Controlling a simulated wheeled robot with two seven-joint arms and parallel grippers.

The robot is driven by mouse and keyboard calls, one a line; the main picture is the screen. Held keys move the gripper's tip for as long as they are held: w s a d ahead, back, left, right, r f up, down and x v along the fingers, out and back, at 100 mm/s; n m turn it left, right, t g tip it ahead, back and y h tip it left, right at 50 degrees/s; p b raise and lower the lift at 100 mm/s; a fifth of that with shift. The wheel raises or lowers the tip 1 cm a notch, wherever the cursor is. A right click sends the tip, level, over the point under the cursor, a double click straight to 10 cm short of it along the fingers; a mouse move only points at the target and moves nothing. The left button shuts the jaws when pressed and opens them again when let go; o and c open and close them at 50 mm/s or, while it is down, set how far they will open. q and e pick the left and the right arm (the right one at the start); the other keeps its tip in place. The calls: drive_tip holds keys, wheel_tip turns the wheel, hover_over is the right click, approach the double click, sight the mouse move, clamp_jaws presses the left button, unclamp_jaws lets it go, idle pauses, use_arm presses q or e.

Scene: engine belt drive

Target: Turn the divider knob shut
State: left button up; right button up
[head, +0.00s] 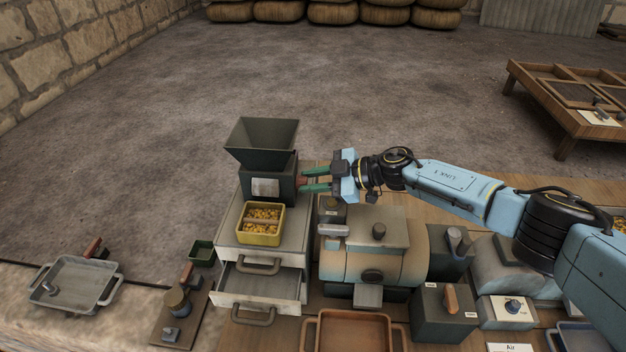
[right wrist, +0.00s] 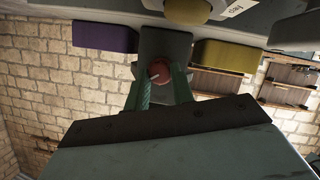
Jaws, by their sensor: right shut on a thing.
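A dark hopper (head: 262,140) stands on a dark box on top of a cream drawer cabinet (head: 232,240). A small reddish knob (head: 302,182) sits on the right side of that box, and no label on it can be read. My right gripper (head: 316,181) reaches it from the right with green fingers. In the right wrist view, the round red knob (right wrist: 159,72) with a pale mark lies between the fingers (right wrist: 158,88), which are shut on it. The knob's far side is hidden. My left gripper is not in view.
A yellow bin (head: 260,238) of small golden pieces stands in front of the hopper box. A grey tray (head: 75,284) lies at the far left.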

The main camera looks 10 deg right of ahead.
drive_tip(key=shift+s+n+t+p, duration=0.15)
drive_tip(key=shift+n+t+p, duration=0.55)
drive_tip(key=shift+n, duration=0.4)
drive_tip(key=shift+f+n+t+b, duration=0.15)
drive_tip(key=shift+n+t+b, duration=0.4)
drive_tip(key=shift+n+t, duration=0.55)
drive_tip(key=shift+n, duration=0.3)
drive_tip(key=o, duration=1)
